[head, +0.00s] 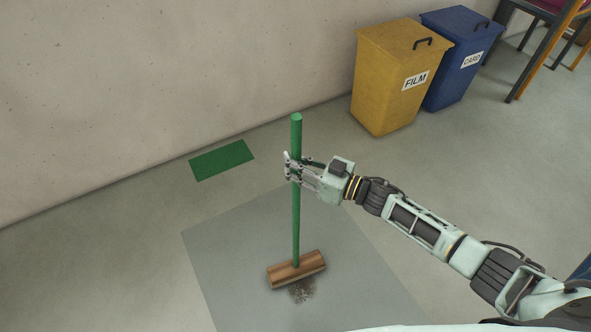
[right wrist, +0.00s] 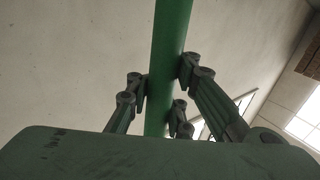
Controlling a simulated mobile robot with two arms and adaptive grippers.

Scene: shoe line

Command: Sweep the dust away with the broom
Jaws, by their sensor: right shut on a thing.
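The broom has a green handle (head: 296,220) and a brown wooden head (head: 296,269). It stands nearly upright, its head low at the grey floor square. My right gripper (head: 293,168) is shut on the upper part of the handle. In the right wrist view the green handle (right wrist: 170,60) runs between the fingers (right wrist: 160,95). The dust (head: 301,290) is a small dark, speckled patch just in front of the broom head, partly hidden by it. I cannot tell whether the head touches the floor. My left gripper is not in view.
A darker grey square (head: 225,255) marks the floor under the broom. A green rectangle (head: 222,160) lies on the floor near the wall. A yellow FILM bin (head: 385,85) and a blue bin (head: 450,80) stand at the back right, beside a table's legs (head: 540,60).

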